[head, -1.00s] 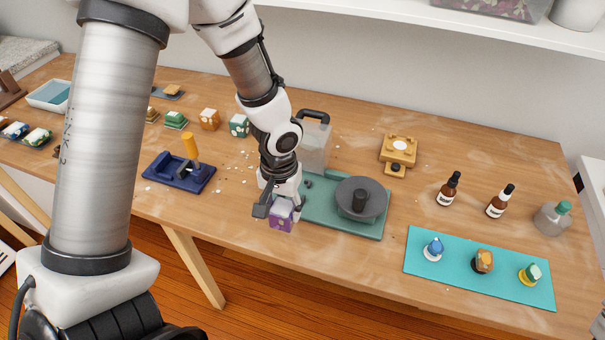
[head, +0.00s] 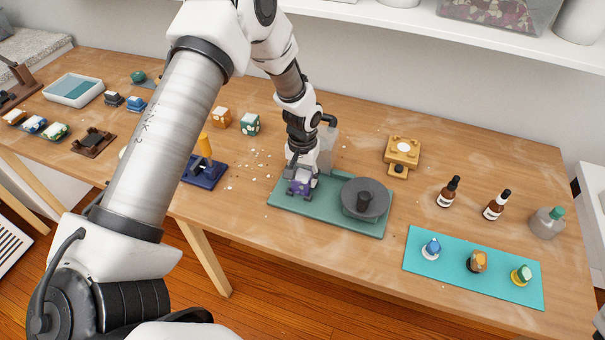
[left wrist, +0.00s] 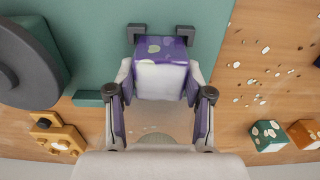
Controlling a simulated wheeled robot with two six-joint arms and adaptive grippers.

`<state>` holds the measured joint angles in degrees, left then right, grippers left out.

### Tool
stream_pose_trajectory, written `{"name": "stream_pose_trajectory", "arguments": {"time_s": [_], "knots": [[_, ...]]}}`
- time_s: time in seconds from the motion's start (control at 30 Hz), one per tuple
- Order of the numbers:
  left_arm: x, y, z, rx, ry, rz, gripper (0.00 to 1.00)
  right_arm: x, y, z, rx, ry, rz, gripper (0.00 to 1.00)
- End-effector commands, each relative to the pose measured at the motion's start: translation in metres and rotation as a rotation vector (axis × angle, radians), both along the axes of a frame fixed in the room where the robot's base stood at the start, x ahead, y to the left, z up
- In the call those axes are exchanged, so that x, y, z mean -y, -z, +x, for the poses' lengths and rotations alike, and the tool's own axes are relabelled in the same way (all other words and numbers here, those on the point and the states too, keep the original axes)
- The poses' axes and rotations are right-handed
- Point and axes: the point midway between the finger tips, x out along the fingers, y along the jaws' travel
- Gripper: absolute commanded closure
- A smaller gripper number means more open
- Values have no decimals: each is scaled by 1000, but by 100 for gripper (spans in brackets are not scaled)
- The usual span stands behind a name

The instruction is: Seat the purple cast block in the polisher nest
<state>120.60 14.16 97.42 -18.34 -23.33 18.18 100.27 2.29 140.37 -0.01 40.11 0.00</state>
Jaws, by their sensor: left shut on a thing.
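The purple cast block (head: 300,187) is purple with pale patches and a white face. My left gripper (head: 301,176) is shut on it, over the left part of the polisher's green base (head: 330,216). In the left wrist view the block (left wrist: 162,75) sits between both fingers of the gripper (left wrist: 160,95). Dark corner brackets of the nest (left wrist: 137,32) show just beyond its far edge. The rest of the nest is hidden by the block, and I cannot tell whether the block touches the base. The grey polishing wheel (head: 366,199) is to the right.
A clear jug (head: 328,150) stands behind my gripper. A navy fixture with a yellow handle (head: 205,170) is to the left, with crumbs between. A yellow device (head: 402,152), brown bottles (head: 448,192) and a turquoise mat (head: 450,272) are to the right.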

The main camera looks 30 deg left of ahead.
Motion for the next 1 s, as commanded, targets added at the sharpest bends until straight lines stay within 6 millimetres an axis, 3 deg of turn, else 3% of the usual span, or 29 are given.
{"name": "stream_pose_trajectory", "arguments": {"time_s": [0.07,0.1,0.13,0.57,1.0], "knots": [[0,3,0,0,0,0,88,0,2,0,0,0,0,60],[0,2,0,0,0,0,34,0,1,0,0,0,0,60],[0,2,0,0,0,0,24,0,1,0,0,0,0,60],[0,-7,1,3,-1,0,24,0,2,0,0,0,0,60],[0,-106,0,3,0,0,24,0,22,0,0,0,0,60]]}}
